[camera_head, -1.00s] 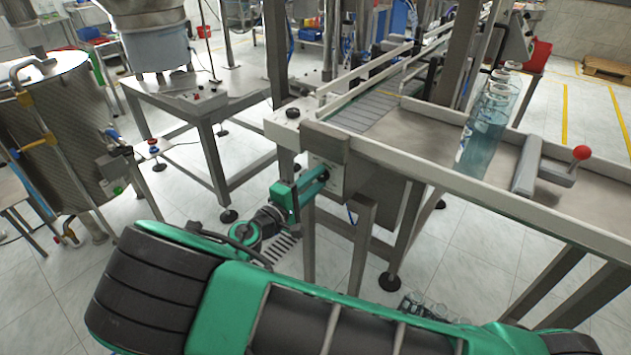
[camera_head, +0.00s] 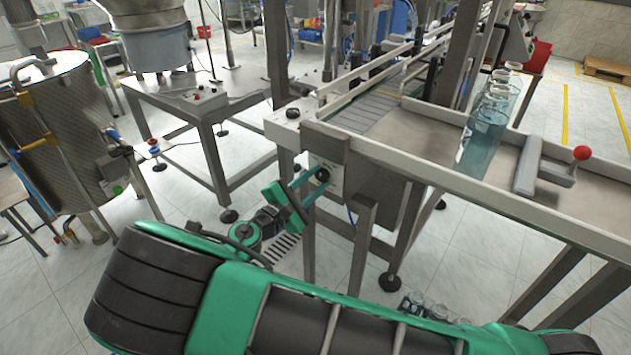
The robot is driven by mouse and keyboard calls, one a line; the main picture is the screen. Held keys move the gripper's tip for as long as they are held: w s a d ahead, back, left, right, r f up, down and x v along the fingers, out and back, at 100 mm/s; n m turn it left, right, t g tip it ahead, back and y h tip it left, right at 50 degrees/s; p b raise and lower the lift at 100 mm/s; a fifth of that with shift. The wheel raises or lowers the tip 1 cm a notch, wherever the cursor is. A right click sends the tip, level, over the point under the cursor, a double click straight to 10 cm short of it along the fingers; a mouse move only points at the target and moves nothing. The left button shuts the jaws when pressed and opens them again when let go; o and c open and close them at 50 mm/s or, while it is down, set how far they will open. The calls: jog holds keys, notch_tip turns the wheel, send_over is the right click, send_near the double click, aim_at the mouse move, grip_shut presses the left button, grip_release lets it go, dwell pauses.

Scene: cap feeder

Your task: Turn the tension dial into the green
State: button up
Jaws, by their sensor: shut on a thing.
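The tension dial is a small black knob (camera_head: 323,174) on the pale panel (camera_head: 337,184) at the near left end of the conveyor frame. My gripper (camera_head: 320,180) reaches it from the left, below the conveyor's corner. Its two green fingers are shut on the dial, one above and one below, and the green gripper body is tilted. The fingers partly cover the dial. The dial's pointer and any green zone are too small or hidden to make out.
The conveyor's side rail (camera_head: 450,178) runs close above and right of my gripper, with a steel leg (camera_head: 362,245) below. A black knob (camera_head: 292,113) sits on the corner. Blue-tinted bottles (camera_head: 485,135) and a red-knobbed lever (camera_head: 581,153) stand farther right.

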jog(key=shift+a+f, duration=0.1)
jog(key=shift+a, duration=0.1)
jog(key=o, duration=0.8)
jog(key=shift+o, duration=1.3)
jog(key=shift+d, duration=0.1)
jog(key=v, duration=1)
jog(key=shift+s+a, duration=0.25)
jog(key=shift+a, duration=0.05)
